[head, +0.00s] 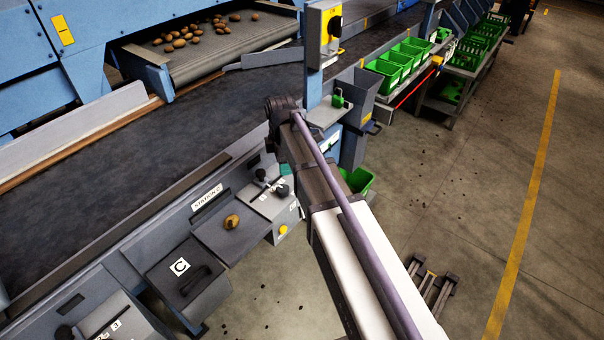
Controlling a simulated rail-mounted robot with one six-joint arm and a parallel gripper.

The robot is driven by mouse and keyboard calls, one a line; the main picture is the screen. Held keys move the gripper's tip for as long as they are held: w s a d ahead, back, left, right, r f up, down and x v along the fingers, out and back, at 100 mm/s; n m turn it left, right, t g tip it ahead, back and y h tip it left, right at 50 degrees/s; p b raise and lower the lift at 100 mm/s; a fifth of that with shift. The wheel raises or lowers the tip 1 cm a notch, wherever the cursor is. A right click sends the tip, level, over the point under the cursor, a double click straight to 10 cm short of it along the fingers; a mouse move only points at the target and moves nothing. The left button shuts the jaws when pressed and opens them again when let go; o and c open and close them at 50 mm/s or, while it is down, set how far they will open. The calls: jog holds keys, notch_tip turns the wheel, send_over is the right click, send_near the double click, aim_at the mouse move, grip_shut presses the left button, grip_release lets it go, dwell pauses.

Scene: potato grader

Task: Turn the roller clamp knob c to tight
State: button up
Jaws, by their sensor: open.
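The panel at station C (265,203) carries a black round knob (283,190) and a smaller dark knob (260,174) with a light bar between them. I cannot tell for sure which of these is roller clamp knob c, or read its setting. My gripper (275,125) is at the dark far end of my arm, above and behind the panel in the picture. Its jaws are open, but the fingertips are small and hard to make out. It appears apart from both knobs. My arm crosses the view from the lower right and hides the panel's right side.
A potato (232,221) lies on a grey tray left of the panel. A dark lidded box (188,281) marked C stands nearer. A yellow switch box (325,35) on a post rises beyond my gripper. Green crates (397,66) stand farther back. The floor at right is mostly open.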

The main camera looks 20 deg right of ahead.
aim_at(283, 188)
jog(key=shift+n, duration=0.4)
jog(key=f+b, duration=0.7)
jog(key=s+a+f+b, duration=0.1)
jog(key=f+b, duration=0.3)
jog(key=shift+r, duration=0.2)
jog(key=c, duration=0.9)
